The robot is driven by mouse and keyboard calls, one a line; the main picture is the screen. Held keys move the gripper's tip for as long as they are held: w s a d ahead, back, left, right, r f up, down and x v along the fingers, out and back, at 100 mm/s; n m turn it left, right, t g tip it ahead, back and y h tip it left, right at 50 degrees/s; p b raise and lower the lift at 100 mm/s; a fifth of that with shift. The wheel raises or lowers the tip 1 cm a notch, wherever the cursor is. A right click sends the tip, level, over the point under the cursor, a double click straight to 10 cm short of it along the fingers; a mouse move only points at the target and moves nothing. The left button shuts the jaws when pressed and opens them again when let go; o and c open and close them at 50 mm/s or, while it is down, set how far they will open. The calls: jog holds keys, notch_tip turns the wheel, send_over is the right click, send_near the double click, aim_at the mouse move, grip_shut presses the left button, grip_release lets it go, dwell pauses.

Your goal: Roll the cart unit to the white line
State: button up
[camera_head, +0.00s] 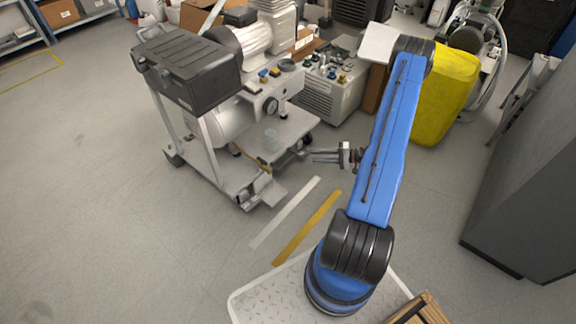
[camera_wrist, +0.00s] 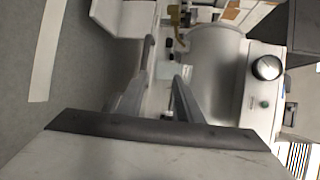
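The cart unit (camera_head: 190,68) stands left of centre in the head view, with a dark box and compressor on top and a pale wheeled frame below. Its tank (camera_wrist: 215,58) and round gauge (camera_wrist: 266,67) show in the wrist view. The white line (camera_head: 285,212) lies on the floor in front of the cart's lower platform, apart from it; it also shows at the left of the wrist view (camera_wrist: 46,50). My gripper (camera_head: 314,155) points left at the cart's right side. Its fingers (camera_wrist: 166,68) are apart, with cart parts visible beyond; contact with the cart cannot be told.
A yellow line (camera_head: 307,228) runs beside the white one, nearer my base. A yellow covered object (camera_head: 446,92) and a grey compressor box (camera_head: 330,97) stand behind. A dark grey cabinet (camera_head: 530,170) stands at right. The floor at left is clear.

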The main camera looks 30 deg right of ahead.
jog(key=t, duration=0.1)
send_near(288, 159)
jog(key=shift+m+h, duration=0.4)
jog(key=x, duration=1)
jog(key=shift+s+a+f, duration=0.1)
jog(key=shift+a+f, duration=0.1)
jog(key=shift+c, duration=0.6)
grip_shut()
